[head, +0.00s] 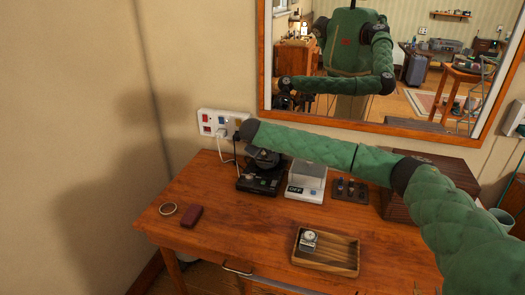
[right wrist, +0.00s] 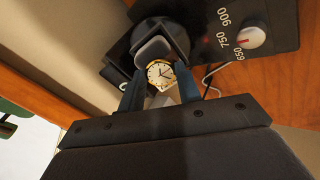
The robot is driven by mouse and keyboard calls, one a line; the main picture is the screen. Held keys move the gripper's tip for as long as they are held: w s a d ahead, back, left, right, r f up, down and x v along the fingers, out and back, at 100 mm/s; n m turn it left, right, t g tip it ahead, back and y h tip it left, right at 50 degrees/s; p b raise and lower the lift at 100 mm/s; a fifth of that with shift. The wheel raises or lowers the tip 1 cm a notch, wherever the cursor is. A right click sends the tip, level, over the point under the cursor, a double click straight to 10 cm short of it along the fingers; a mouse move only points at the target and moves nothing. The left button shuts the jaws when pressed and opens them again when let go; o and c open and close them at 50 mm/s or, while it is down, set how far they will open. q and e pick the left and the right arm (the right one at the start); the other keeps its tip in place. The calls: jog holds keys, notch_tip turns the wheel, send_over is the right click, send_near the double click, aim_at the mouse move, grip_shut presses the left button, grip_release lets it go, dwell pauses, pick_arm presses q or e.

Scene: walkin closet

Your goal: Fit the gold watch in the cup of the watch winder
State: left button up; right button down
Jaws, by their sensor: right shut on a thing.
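The gold watch (right wrist: 160,73) shows in the right wrist view, its pale round dial facing the camera. My right gripper (right wrist: 161,90) is shut on it, with one dark blue finger on each side. The black round cup (right wrist: 178,38) of the watch winder, with a grey pad (right wrist: 154,48) in it, is right beyond the watch. I cannot tell whether the watch touches the pad or sits inside the cup. In the head view the black watch winder (head: 262,182) stands at the back left of the desk; my right forearm end is above it and hides the watch. My left gripper is out of view.
A wooden tray (head: 338,264) with a silver watch (head: 309,238) is at the desk front. A white scale (head: 307,180), a dark stand (head: 350,190) and a brown box (head: 425,170) are right of the winder. A dark red case (head: 194,216) and a ring-shaped item (head: 168,209) lie left.

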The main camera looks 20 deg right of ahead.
jog(key=shift+w+d+f, duration=0.1)
jog(key=shift+w+f, duration=0.05)
jog(key=shift+f, duration=0.1)
dwell(0.4)
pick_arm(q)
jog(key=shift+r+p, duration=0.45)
pick_arm(e)
jog(key=shift+x, duration=0.8)
dwell(1.6)
jog(key=c, duration=0.9)
grip_release()
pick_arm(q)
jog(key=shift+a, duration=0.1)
pick_arm(e)
jog(key=shift+s+r, duration=0.2)
jog(key=shift+r, duration=0.05)
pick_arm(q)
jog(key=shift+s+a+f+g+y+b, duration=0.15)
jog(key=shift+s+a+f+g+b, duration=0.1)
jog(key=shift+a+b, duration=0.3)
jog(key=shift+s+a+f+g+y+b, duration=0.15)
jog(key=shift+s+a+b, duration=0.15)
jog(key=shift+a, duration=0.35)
pick_arm(e)
jog(key=v, duration=0.7)
